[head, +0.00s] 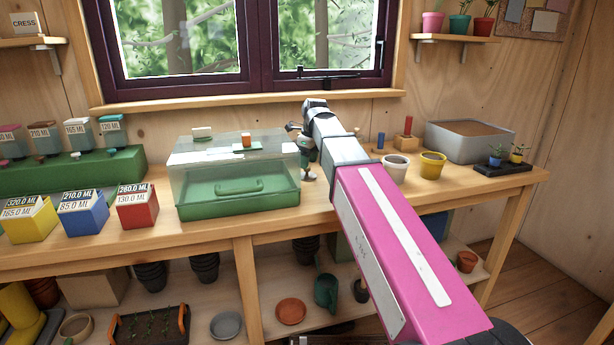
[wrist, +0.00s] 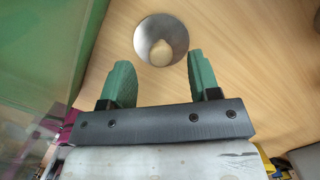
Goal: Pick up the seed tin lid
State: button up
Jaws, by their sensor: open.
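The seed tin lid (wrist: 148,29) is a round, shiny metal disc with a pale knob (wrist: 161,52). In the wrist view it lies on the wooden bench top, just beyond my fingertips. My gripper (wrist: 159,62) is open, with one green finger to the left and one to the right of the knob's line. The fingers are apart from the lid and nothing is between them. In the head view my gripper (head: 305,160) hangs just right of the clear-topped green case, partly hidden by my arm. I cannot make out the lid for sure there.
The green case with a clear cover (head: 240,190) stands close to the left of my gripper. A white pot (head: 395,170), a yellow pot (head: 432,166) and a grey tray (head: 440,145) stand to the right. Colored boxes (head: 83,212) line the left bench.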

aim_at(307, 172)
jog(key=shift+w+a+f, duration=0.1)
jog(key=shift+a+f, duration=0.05)
jog(key=shift+f, duration=1.6)
jog(key=c, duration=1)
jog(key=shift+r, duration=0.1)
